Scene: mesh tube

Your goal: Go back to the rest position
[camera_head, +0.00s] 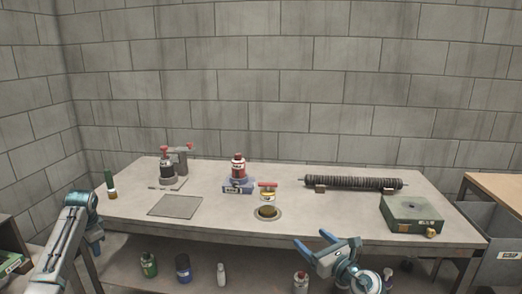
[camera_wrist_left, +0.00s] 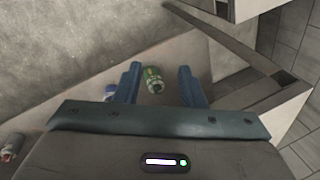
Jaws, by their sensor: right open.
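My left arm comes in at the lower left of the head view, with its left gripper (camera_head: 97,240) hanging down just off the table's left front corner. In the left wrist view the left gripper (camera_wrist_left: 160,85) has its two fingers wide apart with nothing between them. A green bottle shows past the fingers, lower down. My right gripper (camera_head: 312,247) is in front of the table's front edge, right of the middle. Its fingers are spread and empty. The mesh tube (camera_head: 352,182), dark and ribbed, lies on two small blocks at the back right of the table.
Below, a shelf holds a green bottle (camera_head: 149,265), a blue can (camera_head: 183,268) and a white bottle (camera_head: 221,274).

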